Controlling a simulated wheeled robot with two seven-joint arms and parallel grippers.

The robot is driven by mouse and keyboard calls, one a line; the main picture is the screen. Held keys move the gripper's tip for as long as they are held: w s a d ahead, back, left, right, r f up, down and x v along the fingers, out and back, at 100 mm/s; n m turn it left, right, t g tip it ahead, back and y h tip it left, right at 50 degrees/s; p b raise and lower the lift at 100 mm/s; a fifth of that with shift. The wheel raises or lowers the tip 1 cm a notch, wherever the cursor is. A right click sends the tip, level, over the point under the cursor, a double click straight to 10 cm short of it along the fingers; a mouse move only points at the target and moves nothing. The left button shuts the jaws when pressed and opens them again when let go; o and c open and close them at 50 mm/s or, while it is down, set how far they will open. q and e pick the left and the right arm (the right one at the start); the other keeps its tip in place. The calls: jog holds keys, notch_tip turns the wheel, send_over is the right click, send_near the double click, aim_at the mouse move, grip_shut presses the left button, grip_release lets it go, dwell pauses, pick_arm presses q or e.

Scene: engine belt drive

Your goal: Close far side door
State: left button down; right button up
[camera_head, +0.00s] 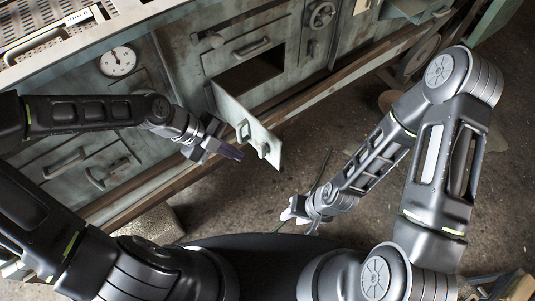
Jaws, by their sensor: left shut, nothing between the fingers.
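A grey-green door (262,139) stands swung out from a dark opening (245,77) in the metal cabinet. It joins the cabinet near the opening's left side and its free end points down and right. A handle sits on its face. My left gripper (230,152) is shut and empty, just left of the door near the handle; whether it touches the door I cannot tell. My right gripper (291,213) hangs low over the floor, below and right of the door's free end and apart from it; its jaw state is unclear.
The cabinet front has a round gauge (118,62), a handwheel (322,15) and closed drawers with handles (252,47). A wooden ledge (345,77) runs along its front. Bare floor (330,130) is free to the right of the door.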

pick_arm(q)
jog(key=b, duration=0.2)
send_near(279, 162)
notch_tip(279, 162, down, 3)
jog(key=s, duration=0.3)
jog(key=w+d, duration=0.2)
jog(key=w, duration=0.1)
jog(key=shift+w+d+f, duration=0.1)
jog(key=shift+d+f, duration=0.25)
